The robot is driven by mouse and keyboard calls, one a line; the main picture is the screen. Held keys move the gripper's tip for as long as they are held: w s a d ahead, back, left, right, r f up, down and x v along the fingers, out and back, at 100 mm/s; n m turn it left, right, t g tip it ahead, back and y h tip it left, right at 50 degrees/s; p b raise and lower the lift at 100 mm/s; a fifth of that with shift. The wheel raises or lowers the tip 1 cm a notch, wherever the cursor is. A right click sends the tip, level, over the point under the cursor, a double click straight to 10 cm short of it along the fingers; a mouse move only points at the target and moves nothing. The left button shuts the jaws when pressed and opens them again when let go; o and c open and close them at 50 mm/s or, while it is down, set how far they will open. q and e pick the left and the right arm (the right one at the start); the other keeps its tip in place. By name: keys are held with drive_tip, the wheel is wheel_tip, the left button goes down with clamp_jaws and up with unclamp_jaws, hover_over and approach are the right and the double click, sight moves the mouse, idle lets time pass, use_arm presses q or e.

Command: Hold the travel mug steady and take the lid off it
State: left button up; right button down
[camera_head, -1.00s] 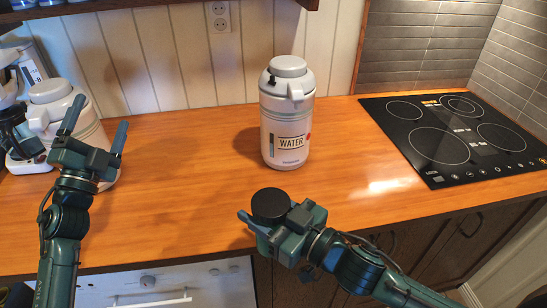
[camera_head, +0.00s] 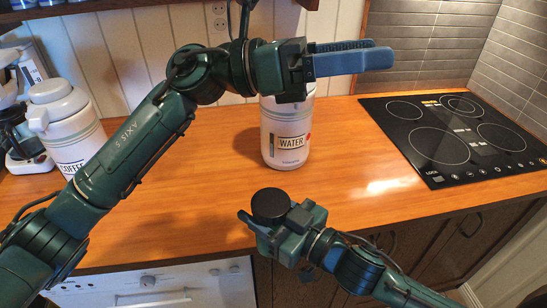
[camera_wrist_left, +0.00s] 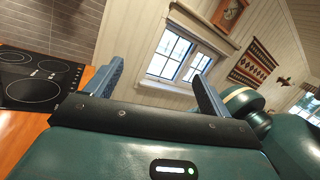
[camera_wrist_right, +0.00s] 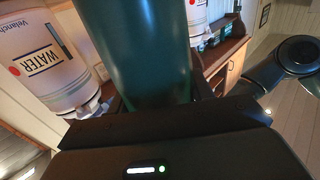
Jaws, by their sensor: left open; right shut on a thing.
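The travel mug's round black lid (camera_head: 270,204) shows from above in the head view, with the mug body hidden below it. My right gripper (camera_head: 258,226) is shut on the mug at the counter's front edge. In the right wrist view the dark green mug body (camera_wrist_right: 140,50) fills the space between the jaws. The lid sits on top of the mug. My left gripper (camera_head: 385,53) is open and empty, high up, with its fingers pointing right in the head view. In the left wrist view nothing is between its fingers (camera_wrist_left: 158,72).
A white WATER dispenser (camera_head: 285,130) stands behind the mug, its top hidden by my left gripper. A COFFEE dispenser (camera_head: 72,130) stands at the left beside a coffee machine (camera_head: 22,150). A black hob (camera_head: 450,138) lies at the right. The counter (camera_head: 215,195) between is clear.

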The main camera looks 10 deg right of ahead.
use_arm(q)
drive_tip(key=s+d+f+m+g+y, duration=0.1)
drive_tip(key=s+d+f+m+y, duration=0.3)
drive_tip(key=s+m+y, duration=0.15)
drive_tip(key=m+t+y, duration=0.7)
drive_tip(key=y, duration=0.7)
hover_over(274, 202)
drive_tip(key=f, duration=1.2)
drive_tip(key=shift+d+f, duration=0.1)
drive_tip(key=shift+d, duration=0.1)
drive_tip(key=shift+w+a+f, duration=0.1)
drive_tip(key=shift+a+f, duration=0.05)
drive_tip(key=shift+a, duration=0.05)
wheel_tip(274, 202, down, 8)
drive_tip(key=shift+r, duration=0.15)
